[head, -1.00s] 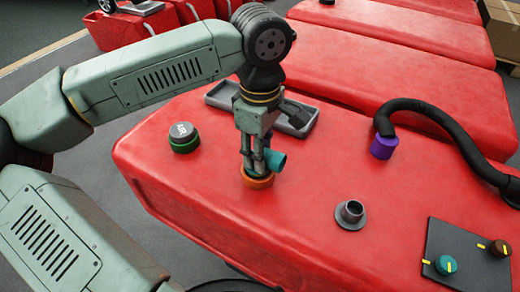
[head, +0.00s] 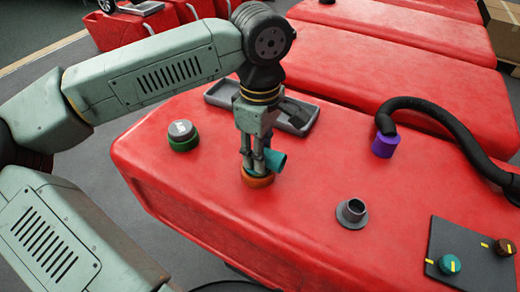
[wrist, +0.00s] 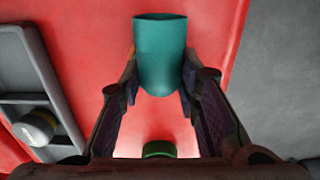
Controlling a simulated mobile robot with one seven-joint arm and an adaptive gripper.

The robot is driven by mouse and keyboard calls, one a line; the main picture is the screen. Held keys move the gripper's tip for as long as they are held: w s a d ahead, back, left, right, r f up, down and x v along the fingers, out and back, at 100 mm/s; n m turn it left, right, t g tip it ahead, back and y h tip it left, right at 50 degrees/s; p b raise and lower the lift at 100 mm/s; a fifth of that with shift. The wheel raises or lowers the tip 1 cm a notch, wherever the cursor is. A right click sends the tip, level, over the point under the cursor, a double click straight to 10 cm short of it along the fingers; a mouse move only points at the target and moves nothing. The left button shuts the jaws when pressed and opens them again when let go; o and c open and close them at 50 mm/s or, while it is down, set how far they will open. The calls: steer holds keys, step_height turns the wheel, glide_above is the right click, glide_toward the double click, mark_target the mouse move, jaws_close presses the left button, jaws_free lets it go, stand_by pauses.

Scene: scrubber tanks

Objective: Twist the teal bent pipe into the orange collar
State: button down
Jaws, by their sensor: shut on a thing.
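The teal bent pipe (head: 275,160) stands at the orange collar (head: 258,180) on the red tank top, its open end pointing right in the head view. The pipe's open end fills the upper middle of the wrist view (wrist: 160,50). My gripper (head: 254,165) points down over the collar and is shut on the pipe, with one finger on each side of it (wrist: 160,80). The pipe's lower end is hidden by the fingers and the collar, so I cannot tell how deep it sits.
A green-based grey cap (head: 183,135) stands left of my gripper. A grey tray (head: 222,97) lies behind it. A grey flanged port (head: 351,212), a purple collar with a black hose (head: 385,145) and a dark knob panel (head: 462,255) are to the right.

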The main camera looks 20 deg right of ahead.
stand_by(0.3)
steer(key=shift+m+b, duration=0.3)
steer(key=shift+m, duration=0.5)
steer(key=shift+m+b, duration=0.3)
steer(key=shift+m, duration=0.4)
steer(key=shift+m+b, duration=0.3)
steer(key=shift+m, duration=0.5)
steer(key=shift+m+b, duration=0.3)
steer(key=shift+m, duration=0.3)
steer(key=shift+a, duration=0.1)
